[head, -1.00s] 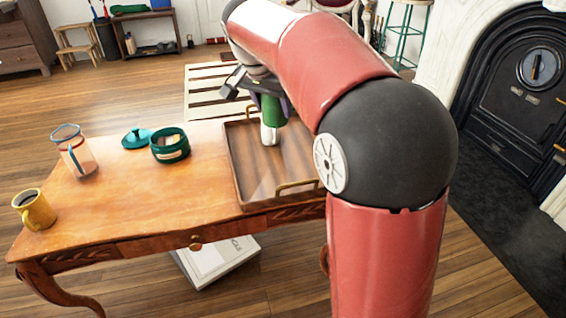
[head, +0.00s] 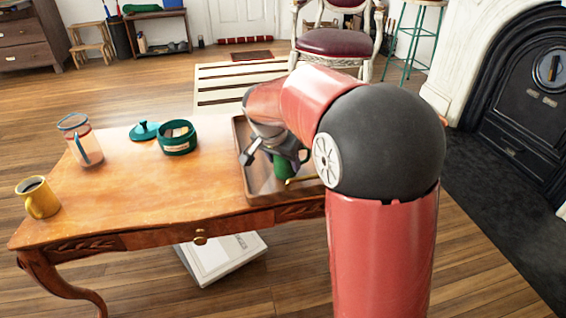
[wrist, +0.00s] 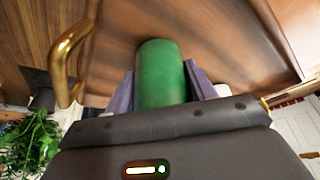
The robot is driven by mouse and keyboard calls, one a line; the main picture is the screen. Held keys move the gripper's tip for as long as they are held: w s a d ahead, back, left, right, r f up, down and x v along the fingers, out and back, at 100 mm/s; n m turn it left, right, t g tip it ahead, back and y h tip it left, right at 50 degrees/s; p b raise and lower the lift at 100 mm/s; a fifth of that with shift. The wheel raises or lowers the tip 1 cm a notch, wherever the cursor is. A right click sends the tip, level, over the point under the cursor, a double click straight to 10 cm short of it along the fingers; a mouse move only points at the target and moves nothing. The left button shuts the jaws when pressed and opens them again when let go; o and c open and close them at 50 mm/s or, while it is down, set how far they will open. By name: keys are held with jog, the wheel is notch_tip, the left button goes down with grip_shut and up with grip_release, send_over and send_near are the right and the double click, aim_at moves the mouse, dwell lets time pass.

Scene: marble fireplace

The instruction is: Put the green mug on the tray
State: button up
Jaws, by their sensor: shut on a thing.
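The green mug (head: 281,170) is over the near part of the wooden tray (head: 255,179), mostly hidden by my arm in the head view. In the wrist view the mug (wrist: 160,72) stands between the two purple fingers of my gripper (wrist: 160,88), which is shut on it. The tray (wrist: 225,40) fills the background there, with a brass handle (wrist: 66,62) at left. I cannot tell whether the mug touches the tray floor. The tray lies on the right end of the wooden table (head: 140,205).
The table's middle front is clear. A chair (head: 335,38) stands behind; a black fireplace (head: 530,100) is at right.

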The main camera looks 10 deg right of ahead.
jog(key=shift+f, duration=0.2)
jog(key=o, duration=1.3)
jog(key=shift+c, duration=0.2)
jog(key=p+v, duration=0.2)
jog(key=v, duration=1)
jog(key=s+d+f+n+t+y, duration=0.1)
jog(key=s+n, duration=0.3)
jog(key=s, duration=0.8)
jog(key=s+d+f+n+t+y, duration=0.1)
jog(key=s+d+f+n+y, duration=0.1)
jog(key=s, duration=1.1)
jog(key=f+n, duration=0.1)
jog(key=n, duration=0.1)
jog(key=shift+d+n, duration=0.35)
jog(key=shift+n, duration=0.05)
jog(key=shift+s+f, duration=0.1)
